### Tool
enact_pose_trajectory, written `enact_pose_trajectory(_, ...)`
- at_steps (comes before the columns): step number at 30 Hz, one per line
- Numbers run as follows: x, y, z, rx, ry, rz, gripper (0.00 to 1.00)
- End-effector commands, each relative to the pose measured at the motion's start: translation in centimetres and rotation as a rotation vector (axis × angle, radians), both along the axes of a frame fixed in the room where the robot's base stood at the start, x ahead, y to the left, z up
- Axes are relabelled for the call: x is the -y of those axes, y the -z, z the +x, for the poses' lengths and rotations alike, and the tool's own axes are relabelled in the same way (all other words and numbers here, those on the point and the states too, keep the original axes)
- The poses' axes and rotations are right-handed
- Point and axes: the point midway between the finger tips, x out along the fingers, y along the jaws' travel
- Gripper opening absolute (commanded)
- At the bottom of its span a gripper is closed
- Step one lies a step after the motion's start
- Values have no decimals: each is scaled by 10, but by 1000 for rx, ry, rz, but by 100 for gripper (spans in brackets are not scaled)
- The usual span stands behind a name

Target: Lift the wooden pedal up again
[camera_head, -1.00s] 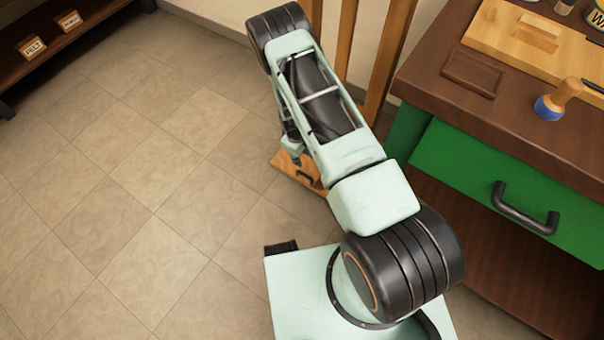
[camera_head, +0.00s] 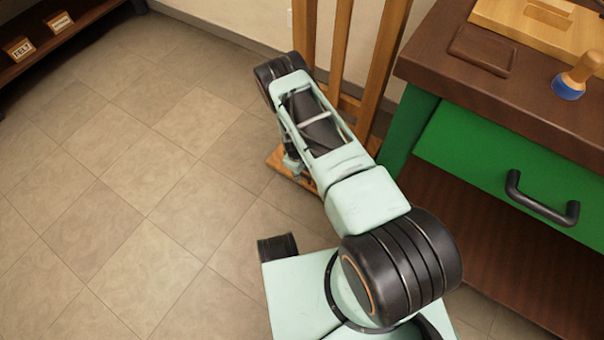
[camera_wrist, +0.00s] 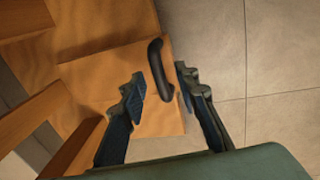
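A flat wooden board, seemingly the pedal (camera_wrist: 160,122), lies low near the floor, with a black bar handle (camera_wrist: 155,66) on it. In the head view a small part of the wood (camera_head: 277,160) shows at the foot of a wooden stand; my arm hides the rest and the handle. My gripper (camera_wrist: 160,82) is open in the wrist view, its two dark fingers well apart. The handle shows between the fingers, with a gap on both sides. I cannot tell how far beyond the fingertips it lies.
Upright wooden posts (camera_head: 341,45) of the stand rise just behind my arm. A green workbench with a brown top (camera_head: 433,57) and a drawer with a black handle (camera_head: 541,202) stands on the right. The tiled floor (camera_head: 120,225) on the left is clear.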

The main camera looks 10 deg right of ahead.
Motion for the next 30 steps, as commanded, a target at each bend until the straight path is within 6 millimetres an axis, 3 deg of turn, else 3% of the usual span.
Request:
enact_pose_trajectory(8,0,1,0,0,0,0,28)
enact_pose_trajectory(16,0,1,0,0,0,0,0)
enact_pose_trajectory(30,4,-2,1,1,2,0,0)
